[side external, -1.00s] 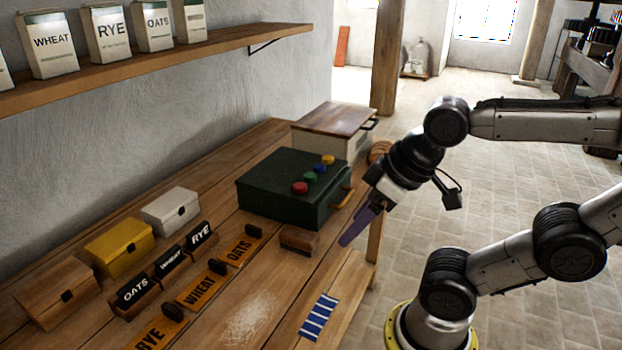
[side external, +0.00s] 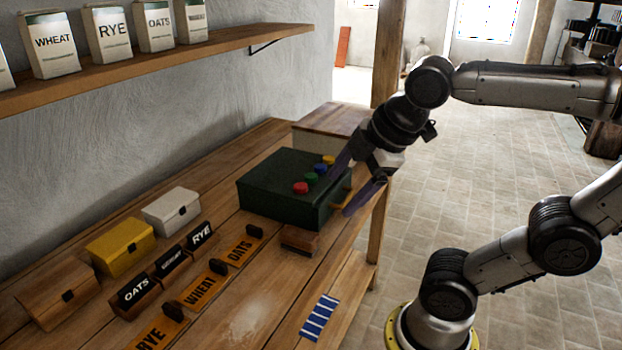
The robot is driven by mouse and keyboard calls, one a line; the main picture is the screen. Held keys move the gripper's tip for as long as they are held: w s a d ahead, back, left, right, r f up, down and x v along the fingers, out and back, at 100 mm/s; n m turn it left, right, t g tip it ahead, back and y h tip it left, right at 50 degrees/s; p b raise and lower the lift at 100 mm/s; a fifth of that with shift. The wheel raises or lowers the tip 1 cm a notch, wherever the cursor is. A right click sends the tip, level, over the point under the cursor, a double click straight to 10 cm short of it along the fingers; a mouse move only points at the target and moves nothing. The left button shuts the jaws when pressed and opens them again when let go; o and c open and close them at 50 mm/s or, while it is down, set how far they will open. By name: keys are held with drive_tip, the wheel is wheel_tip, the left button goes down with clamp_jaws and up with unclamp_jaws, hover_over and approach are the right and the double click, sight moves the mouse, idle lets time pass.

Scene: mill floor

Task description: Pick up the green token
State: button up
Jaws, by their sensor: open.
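The green token (side external: 312,178) lies on top of the dark green box (side external: 268,190), in a row between a red token (side external: 300,188) and a blue token (side external: 320,168). A yellow token (side external: 328,160) is at the far end of the row. My gripper (side external: 345,192) is open and empty, with its purple fingers spread and pointing down-left. One finger shows close to the row of tokens; the other is off the box's right side. I cannot tell whether the near finger touches anything.
A wood-topped cabinet (side external: 330,119) stands behind the box. Small boxes in white (side external: 171,210), yellow (side external: 120,246) and wood (side external: 58,293), with several labelled blocks and plates, fill the bench's left. A blue striped card (side external: 319,317) lies near the front edge. The shelf (side external: 225,40) is above left.

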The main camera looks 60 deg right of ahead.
drive_tip(key=w+d+r+n+h, duration=0.2)
drive_tip(key=w+d+r+n, duration=0.25)
drive_tip(key=w+n, duration=0.25)
drive_tip(key=n+g+h, duration=0.1)
drive_tip(key=n+g, duration=0.3)
drive_tip(key=g, duration=0.1)
hover_over(311, 176)
drive_tip(key=a, duration=0.4)
drive_tip(key=f, duration=1.5)
drive_tip(key=shift+d, duration=0.25)
drive_tip(key=shift+s+d+x, duration=0.1)
drive_tip(key=shift+d+x, duration=0.05)
drive_tip(key=shift+x, duration=0.8)
drive_tip(key=shift+s+d+x, duration=0.1)
drive_tip(key=shift+d+x, duration=0.1)
drive_tip(key=shift+x, duration=0.8)
drive_tip(key=shift+s+d+x, duration=0.1)
drive_tip(key=shift+d+x, duration=0.05)
drive_tip(key=shift+x, duration=0.8)
drive_tip(key=shift+r, duration=0.15)
clamp_jaws()
